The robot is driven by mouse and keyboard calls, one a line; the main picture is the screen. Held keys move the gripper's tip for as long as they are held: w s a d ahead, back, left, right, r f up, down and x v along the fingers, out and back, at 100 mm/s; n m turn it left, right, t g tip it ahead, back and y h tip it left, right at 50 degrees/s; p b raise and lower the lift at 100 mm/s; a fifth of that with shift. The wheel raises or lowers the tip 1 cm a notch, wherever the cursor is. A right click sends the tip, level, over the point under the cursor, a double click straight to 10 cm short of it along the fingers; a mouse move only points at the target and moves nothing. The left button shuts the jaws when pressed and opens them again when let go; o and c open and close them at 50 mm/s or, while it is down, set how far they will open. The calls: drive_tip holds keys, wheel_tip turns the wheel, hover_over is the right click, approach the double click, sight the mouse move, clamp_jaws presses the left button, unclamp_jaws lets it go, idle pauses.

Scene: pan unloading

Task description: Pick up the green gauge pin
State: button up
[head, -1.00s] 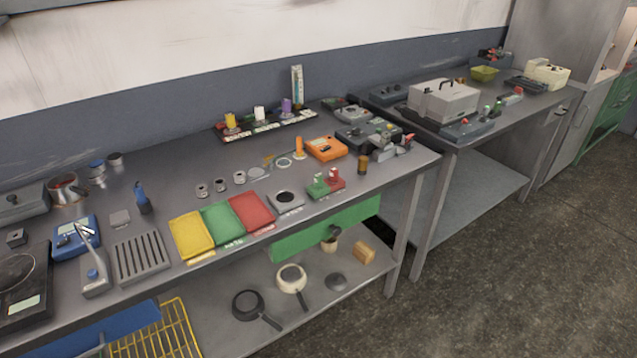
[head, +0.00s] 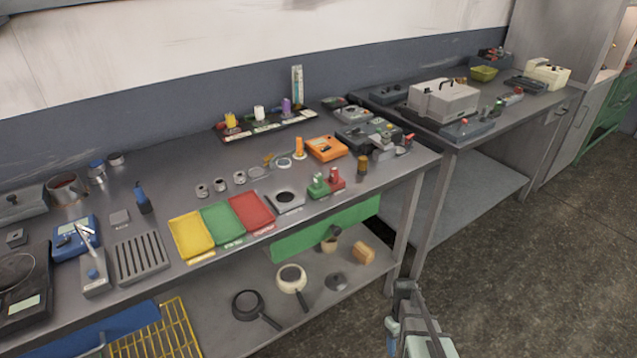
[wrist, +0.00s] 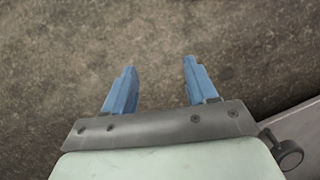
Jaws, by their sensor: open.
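A small green piece (head: 318,186) with an upright top stands near the front right of the bench, beside a similar red piece (head: 336,179). It looks like the green gauge pin in its holder, but it is too small to tell pin from holder. My gripper (wrist: 160,72) is open and empty in the wrist view, its two blue fingers apart over bare floor. Part of my arm shows at the bottom right of the head view, in front of the bench and well apart from the green piece. The pin is not in the wrist view.
Yellow (head: 191,236), green (head: 223,224) and red (head: 252,211) trays lie left of the green piece. A grey plate with a round hole (head: 285,200) is just beside it. An orange box (head: 326,149) is behind. A second bench (head: 480,125) stands at the right.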

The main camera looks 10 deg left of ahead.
drive_tip(key=w+a+r+n+t, duration=0.1)
drive_tip(key=w+a+r+n, duration=0.1)
drive_tip(key=w+r, duration=0.7)
drive_tip(key=w+a+r+n+t, duration=0.1)
drive_tip(key=w+a+r+n, duration=0.15)
drive_tip(key=w+r, duration=0.65)
drive_tip(key=w+a+r+n+t, duration=0.1)
drive_tip(key=w+a+r+n, duration=0.15)
drive_tip(key=w+r, duration=0.7)
wheel_tip(320, 180, up, 28)
drive_tip(key=n+t+y, duration=0.1)
drive_tip(key=n, duration=0.4)
hover_over(318, 175)
drive_tip(key=f, duration=0.7)
drive_tip(key=shift+s+a, duration=0.1)
drive_tip(key=shift+s, duration=0.15)
drive_tip(key=shift+w+f, duration=0.15)
drive_tip(key=shift+f, duration=1.25)
drive_tip(key=shift+w+f, duration=0.1)
drive_tip(key=shift+f, duration=1.3)
clamp_jaws()
